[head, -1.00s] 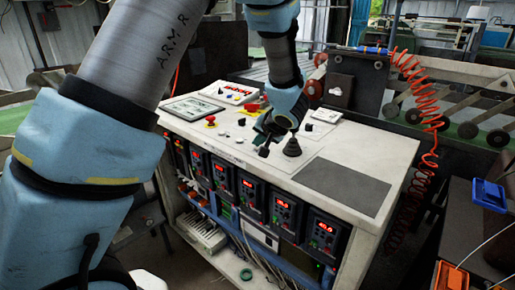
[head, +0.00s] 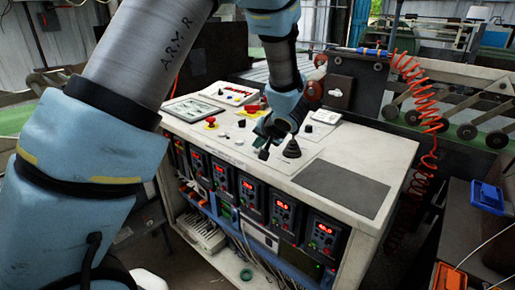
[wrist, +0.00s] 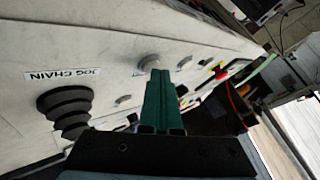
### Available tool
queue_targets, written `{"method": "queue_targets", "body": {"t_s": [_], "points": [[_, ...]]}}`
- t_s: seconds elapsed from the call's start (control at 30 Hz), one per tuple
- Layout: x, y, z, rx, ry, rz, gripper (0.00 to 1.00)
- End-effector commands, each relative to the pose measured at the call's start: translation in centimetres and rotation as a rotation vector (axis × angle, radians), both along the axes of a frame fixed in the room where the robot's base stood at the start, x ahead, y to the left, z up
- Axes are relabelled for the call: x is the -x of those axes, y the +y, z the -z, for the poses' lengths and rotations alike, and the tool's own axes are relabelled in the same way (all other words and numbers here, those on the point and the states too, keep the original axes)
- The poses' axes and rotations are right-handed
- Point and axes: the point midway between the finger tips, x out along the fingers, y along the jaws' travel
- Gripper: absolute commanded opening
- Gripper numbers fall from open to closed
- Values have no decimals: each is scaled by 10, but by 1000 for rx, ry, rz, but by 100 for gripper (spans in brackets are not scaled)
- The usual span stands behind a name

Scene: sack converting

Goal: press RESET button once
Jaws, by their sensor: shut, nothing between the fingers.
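My gripper (head: 264,154) is low over the white top of the control console (head: 237,149). In the wrist view its green fingers (wrist: 159,74) are together and hold nothing. A round grey button (wrist: 150,62) sits just beyond the fingertips; I cannot tell whether they touch it. I can read no RESET label, so I cannot tell which button bears that name. Another grey button (wrist: 184,63) and a small grey one (wrist: 123,100) are nearby on the panel. My gripper and wrist hide part of the panel in the head view.
A black cone-booted joystick (head: 291,148) stands close right of my gripper; in the wrist view it is beside the JOG CHAIN label (wrist: 62,74). A red mushroom button (head: 210,122) is to the left. A dark flat pad (head: 342,187) covers the console's right front.

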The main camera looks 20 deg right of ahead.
Motion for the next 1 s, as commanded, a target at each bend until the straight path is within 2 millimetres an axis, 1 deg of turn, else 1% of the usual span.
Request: {"method": "queue_targets", "body": {"t_s": [0.03, 0.27, 0.63, 0.73, 1.0], "points": [[0, 0, -5, -1, 1, 0, 0], [0, 0, -13, -1, 0, 1, 0], [0, 0, -13, 0, -1, 1, 0], [0, 0, -15, 0, -1, 1, 0], [0, 0, -34, -1, 0, 1, 0]]}}
